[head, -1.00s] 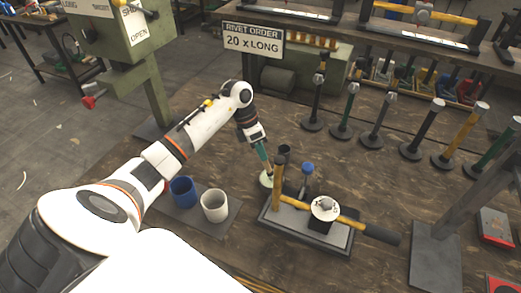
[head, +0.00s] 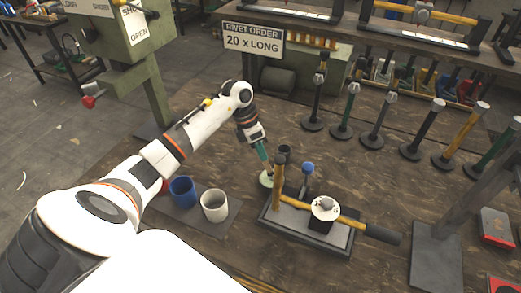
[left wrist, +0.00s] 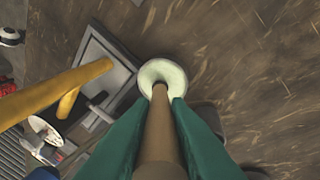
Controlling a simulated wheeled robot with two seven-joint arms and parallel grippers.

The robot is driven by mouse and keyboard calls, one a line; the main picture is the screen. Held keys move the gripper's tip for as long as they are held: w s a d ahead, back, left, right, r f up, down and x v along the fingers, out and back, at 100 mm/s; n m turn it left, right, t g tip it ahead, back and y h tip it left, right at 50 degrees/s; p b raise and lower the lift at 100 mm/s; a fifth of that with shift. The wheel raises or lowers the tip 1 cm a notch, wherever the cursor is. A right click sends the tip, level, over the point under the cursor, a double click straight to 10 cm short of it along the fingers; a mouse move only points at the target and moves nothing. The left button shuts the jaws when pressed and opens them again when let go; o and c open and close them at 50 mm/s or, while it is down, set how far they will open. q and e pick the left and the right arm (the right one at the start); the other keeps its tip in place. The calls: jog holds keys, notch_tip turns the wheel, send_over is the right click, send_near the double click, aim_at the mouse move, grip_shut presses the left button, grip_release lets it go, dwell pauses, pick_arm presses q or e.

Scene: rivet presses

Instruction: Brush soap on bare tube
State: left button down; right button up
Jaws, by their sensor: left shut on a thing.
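My left gripper (head: 262,152) is shut on a brush (left wrist: 158,130), whose brown handle runs between the green fingers in the left wrist view. The brush's lower end is over or in a small pale round dish (head: 267,179), which also shows in the left wrist view (left wrist: 150,72); I cannot tell how deep it reaches. Right of the dish, a grey fixture (head: 285,238) bears a yellow bar (head: 350,222) with a dark grip (head: 382,234) at its right end. An upright yellow tube (head: 278,190) stands at the fixture's left. My right gripper is not in view.
A blue cup (head: 182,190) and a white cup (head: 214,205) stand on a mat left of the fixture. A blue-topped item (head: 307,168) and a dark cup (head: 284,151) are close behind it.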

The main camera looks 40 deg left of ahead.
pick_arm(q)
jog(key=shift+r+p, duration=0.65)
jog(key=shift+r, duration=0.25)
jog(key=shift+r+p, duration=1.45)
jog(key=shift+r, duration=1.15)
jog(key=shift+f, duration=0.1)
